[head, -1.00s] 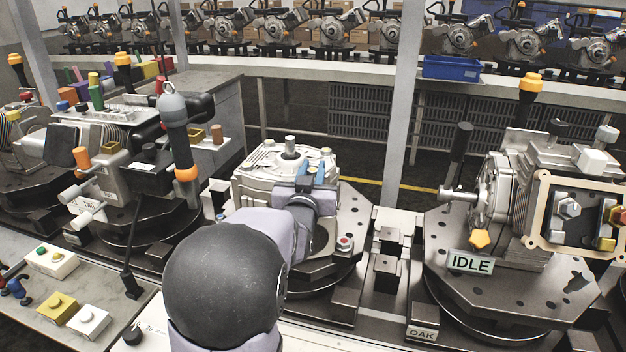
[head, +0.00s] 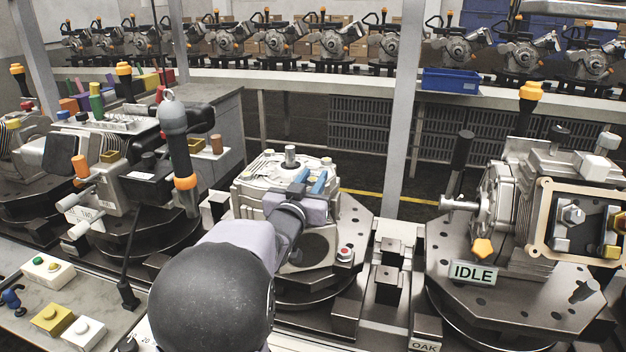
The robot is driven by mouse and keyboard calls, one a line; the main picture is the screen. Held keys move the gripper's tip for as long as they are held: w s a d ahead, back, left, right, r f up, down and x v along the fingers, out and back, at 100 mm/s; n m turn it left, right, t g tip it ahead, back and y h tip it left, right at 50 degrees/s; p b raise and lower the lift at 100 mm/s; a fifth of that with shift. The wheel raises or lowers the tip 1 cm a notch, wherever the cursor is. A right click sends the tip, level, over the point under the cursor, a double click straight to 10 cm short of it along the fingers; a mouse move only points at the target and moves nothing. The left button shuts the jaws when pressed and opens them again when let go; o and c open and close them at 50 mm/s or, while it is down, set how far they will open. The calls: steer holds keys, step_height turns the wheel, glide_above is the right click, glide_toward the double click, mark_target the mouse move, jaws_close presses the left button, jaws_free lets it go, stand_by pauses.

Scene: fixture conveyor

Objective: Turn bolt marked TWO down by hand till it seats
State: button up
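A pale metal gear housing (head: 262,180) sits on the middle round fixture plate (head: 345,225), with a short upright shaft and small bolt heads on top. No marking TWO can be read, so I cannot tell which bolt is the marked one. My gripper (head: 311,181) is at the right front of the housing, with blue parts at its fingers. My wrist hides the housing's front corner and whatever is between the fingers. I cannot tell whether the fingers touch a bolt or how far apart they are.
A hanging tool (head: 175,140) with an orange ring is left of the housing. A motor unit (head: 525,190) stands right, behind an IDLE sign (head: 473,272). A button panel (head: 55,318) is at lower left. A grey post (head: 402,110) rises behind.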

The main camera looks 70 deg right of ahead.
steer(key=shift+o, duration=1.3)
steer(key=shift+s+r+n+t+p, duration=0.1)
steer(key=shift+r+n+t+p, duration=0.05)
steer(key=shift+n+t+p, duration=1.5)
